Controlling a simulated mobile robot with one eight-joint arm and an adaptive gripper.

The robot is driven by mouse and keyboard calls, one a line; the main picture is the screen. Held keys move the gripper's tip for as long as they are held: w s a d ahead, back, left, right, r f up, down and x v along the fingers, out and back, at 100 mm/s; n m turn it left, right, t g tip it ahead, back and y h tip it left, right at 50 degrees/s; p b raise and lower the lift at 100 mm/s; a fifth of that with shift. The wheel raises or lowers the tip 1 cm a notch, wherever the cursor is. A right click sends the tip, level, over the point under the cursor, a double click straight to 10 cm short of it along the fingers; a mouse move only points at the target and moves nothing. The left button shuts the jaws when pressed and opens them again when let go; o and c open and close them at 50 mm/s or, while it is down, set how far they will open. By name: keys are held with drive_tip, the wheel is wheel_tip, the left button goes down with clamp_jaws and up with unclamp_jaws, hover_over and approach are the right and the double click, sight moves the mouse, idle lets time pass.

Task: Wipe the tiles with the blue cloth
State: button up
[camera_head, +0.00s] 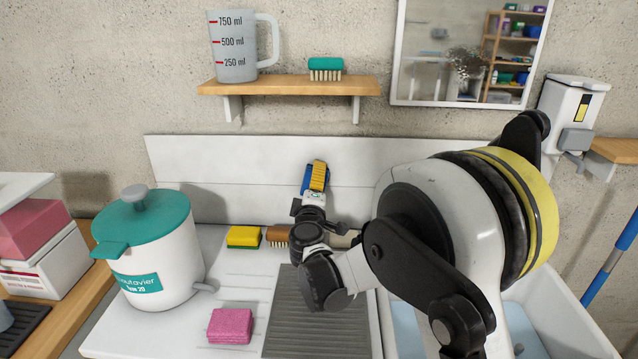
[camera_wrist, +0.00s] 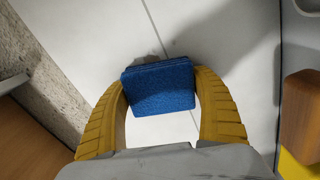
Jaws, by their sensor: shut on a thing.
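My gripper (camera_wrist: 160,105) is shut on the blue cloth (camera_wrist: 160,87), which sits folded between its yellow fingers in the wrist view. In the head view the cloth (camera_head: 306,178) shows as a blue edge beside the yellow fingers. The gripper (camera_head: 317,176) is in front of the white tiles (camera_head: 240,170) on the back wall, above the counter. The tiles (camera_wrist: 215,35) also show behind the cloth in the wrist view. I cannot tell whether the cloth touches them. My arm hides part of the tiles at the right.
A white pot with a teal lid (camera_head: 142,222) stands at the left. A yellow sponge (camera_head: 244,236), a brush (camera_head: 278,236) and a pink cloth (camera_head: 231,326) lie on the counter. A shelf (camera_head: 290,86) holds a measuring jug (camera_head: 236,50) above the tiles. A sink (camera_head: 560,325) is at the right.

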drive_tip(key=shift+a, duration=0.1)
drive_tip(key=shift+s+a+f, duration=0.1)
drive_tip(key=shift+s+f, duration=0.1)
drive_tip(key=shift+s, duration=0.25)
drive_tip(key=shift+s+r+b, duration=0.1)
drive_tip(key=shift+s+b, duration=0.3)
drive_tip(key=shift+s, duration=2)
drive_tip(key=s, duration=0.3)
drive_tip(key=shift+w, duration=0.1)
drive_tip(key=w, duration=0.6)
drive_tip(key=shift+w, duration=0.2)
drive_tip(key=shift+w, duration=1.05)
